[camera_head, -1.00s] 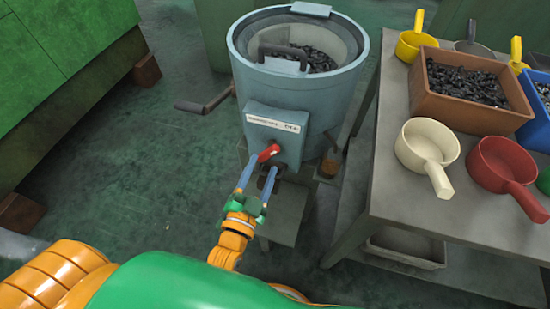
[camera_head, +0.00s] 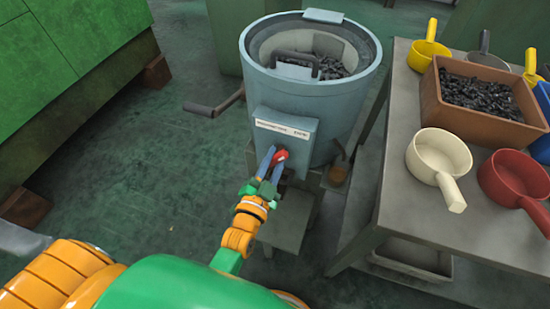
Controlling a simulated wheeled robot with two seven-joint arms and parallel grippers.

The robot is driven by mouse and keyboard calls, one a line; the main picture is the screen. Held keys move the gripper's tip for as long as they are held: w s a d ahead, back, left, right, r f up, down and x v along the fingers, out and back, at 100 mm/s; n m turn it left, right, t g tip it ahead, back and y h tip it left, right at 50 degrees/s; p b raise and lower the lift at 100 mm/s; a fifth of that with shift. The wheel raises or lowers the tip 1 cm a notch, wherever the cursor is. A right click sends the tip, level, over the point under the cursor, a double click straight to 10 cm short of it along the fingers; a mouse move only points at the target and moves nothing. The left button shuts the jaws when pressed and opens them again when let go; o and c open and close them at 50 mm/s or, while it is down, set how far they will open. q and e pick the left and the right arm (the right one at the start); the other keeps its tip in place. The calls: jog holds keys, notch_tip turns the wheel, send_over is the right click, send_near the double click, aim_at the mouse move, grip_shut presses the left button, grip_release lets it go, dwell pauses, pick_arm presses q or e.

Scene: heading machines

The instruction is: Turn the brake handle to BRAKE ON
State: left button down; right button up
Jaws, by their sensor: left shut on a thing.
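The brake handle (camera_head: 281,155) is a small red lever on the front box of a blue-grey drum machine (camera_head: 315,100). A white label strip (camera_head: 283,130) sits above it on the box. My left gripper (camera_head: 276,156) is at the handle, its two blue fingers shut on it. The fingers and hand hide part of the handle and the area below it. The handle's exact angle is hard to tell. My right gripper is not in view.
A crank handle (camera_head: 213,107) sticks out left of the drum. A grey table (camera_head: 398,185) at right carries a brown bin (camera_head: 475,112) of dark parts, a cream scoop (camera_head: 438,156) and a red scoop (camera_head: 514,178). A green machine (camera_head: 60,75) stands at left. Floor between is clear.

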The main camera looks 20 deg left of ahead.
pick_arm(q)
jog(key=shift+r+n+p, duration=0.1)
jog(key=shift+n+p, duration=0.5)
jog(key=shift+n, duration=0.6)
jog(key=n+p, duration=0.1)
jog(key=n, duration=0.2)
jog(key=shift+d+n, duration=0.1)
jog(key=shift+n, duration=0.3)
jog(key=n+p, duration=0.1)
jog(key=n, duration=0.2)
jog(key=shift+n, duration=1.7)
jog(key=c, duration=0.7)
grip_release()
